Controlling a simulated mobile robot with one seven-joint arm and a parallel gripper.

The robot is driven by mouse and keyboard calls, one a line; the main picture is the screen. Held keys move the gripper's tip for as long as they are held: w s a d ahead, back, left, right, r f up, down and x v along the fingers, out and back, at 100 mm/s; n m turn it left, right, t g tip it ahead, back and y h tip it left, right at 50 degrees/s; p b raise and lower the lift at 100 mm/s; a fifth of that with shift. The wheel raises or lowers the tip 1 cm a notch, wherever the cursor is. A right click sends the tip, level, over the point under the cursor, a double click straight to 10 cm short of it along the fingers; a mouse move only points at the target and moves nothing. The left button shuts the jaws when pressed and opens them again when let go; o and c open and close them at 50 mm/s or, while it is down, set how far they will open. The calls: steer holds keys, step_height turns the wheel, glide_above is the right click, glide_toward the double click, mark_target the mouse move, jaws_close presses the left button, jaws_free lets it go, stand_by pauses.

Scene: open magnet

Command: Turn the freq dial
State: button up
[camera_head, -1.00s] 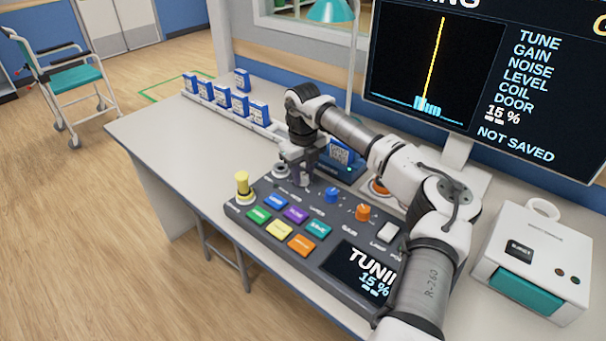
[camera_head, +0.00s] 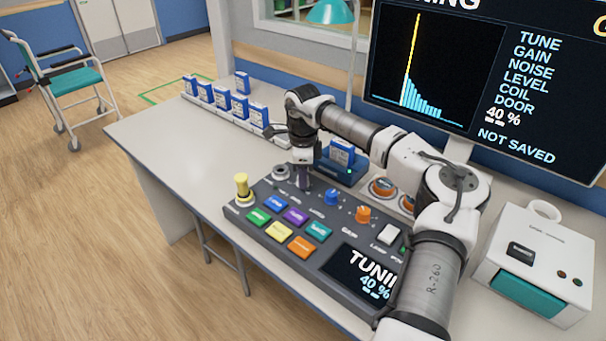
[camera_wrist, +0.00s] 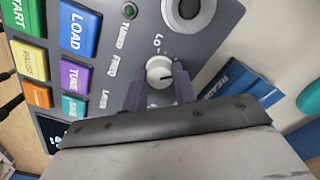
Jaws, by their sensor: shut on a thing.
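The freq dial (camera_wrist: 159,72) is a small pale round knob with a dark pointer line on the grey console (camera_wrist: 128,60). In the wrist view the label FREQ stands beside it. My gripper (camera_wrist: 161,84) has its purple fingers on both sides of the knob, shut on it. In the head view my gripper (camera_head: 304,178) is down at the back of the console, and its fingers hide the dial. The monitor (camera_head: 437,75) shows a yellow line left of centre, stepped blue bars and 40 %. The console screen (camera_head: 362,276) also reads 40 %.
Beside the dial are a blue knob (camera_head: 331,197), an orange knob (camera_head: 363,214), a yellow-topped lever (camera_head: 242,188) and several coloured buttons. A blue cartridge (camera_head: 341,153) stands in a reader behind. A white box (camera_head: 535,258) is at right.

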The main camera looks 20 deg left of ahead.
steer(key=shift+n, duration=1.3)
steer(key=o, duration=1)
step_height(320, 180, up, 14)
steer(key=b, duration=0.1)
steer(key=shift+f, duration=0.15)
